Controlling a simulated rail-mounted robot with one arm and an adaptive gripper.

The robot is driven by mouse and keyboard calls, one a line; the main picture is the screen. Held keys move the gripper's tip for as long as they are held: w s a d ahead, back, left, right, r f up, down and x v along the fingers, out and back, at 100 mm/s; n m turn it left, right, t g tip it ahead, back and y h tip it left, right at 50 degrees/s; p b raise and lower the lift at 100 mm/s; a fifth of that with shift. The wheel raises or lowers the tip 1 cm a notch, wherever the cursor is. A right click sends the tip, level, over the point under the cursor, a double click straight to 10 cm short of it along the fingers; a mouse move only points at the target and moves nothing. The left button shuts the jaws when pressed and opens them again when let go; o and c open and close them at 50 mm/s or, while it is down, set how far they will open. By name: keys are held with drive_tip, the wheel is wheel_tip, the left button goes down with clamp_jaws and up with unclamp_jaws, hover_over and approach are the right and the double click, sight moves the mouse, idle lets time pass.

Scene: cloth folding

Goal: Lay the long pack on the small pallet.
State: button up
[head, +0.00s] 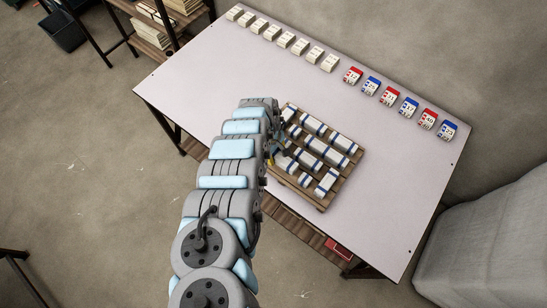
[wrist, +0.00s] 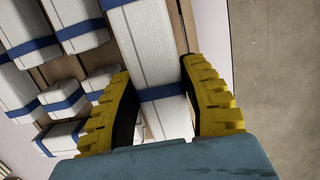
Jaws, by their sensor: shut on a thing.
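The small wooden pallet (head: 311,198) lies on the table and carries several white packs with blue bands, some long and some short. My gripper (head: 273,152) is at the pallet's left side, mostly hidden by my arm. In the wrist view, my gripper's (wrist: 158,68) yellow fingers are shut on the sides of a long white pack (wrist: 148,38) with a blue band. Brown pallet wood (wrist: 187,22) shows beside it. I cannot tell whether the held pack touches the pallet.
The pale table (head: 400,190) has free room around the pallet. A row of white boxes (head: 281,39) and a row of red and blue boxes (head: 389,96) stand along its far edge. A large grey block (head: 480,240) stands at the right, and shelves (head: 155,30) at the upper left.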

drive_tip(key=shift+w+a+f, duration=0.15)
drive_tip(key=shift+w, duration=0.05)
drive_tip(key=shift+f, duration=0.1)
drive_tip(key=shift+a+f, duration=0.15)
wheel_tip(320, 180, down, 2)
drive_tip(key=shift+b, duration=0.65)
drive_tip(key=shift+w+f, duration=0.1)
drive_tip(key=shift+f, duration=0.35)
drive_tip(key=shift+f+b, duration=0.2)
drive_tip(key=shift+b, duration=0.1)
drive_tip(key=o, duration=0.9)
drive_tip(key=shift+r, duration=0.15)
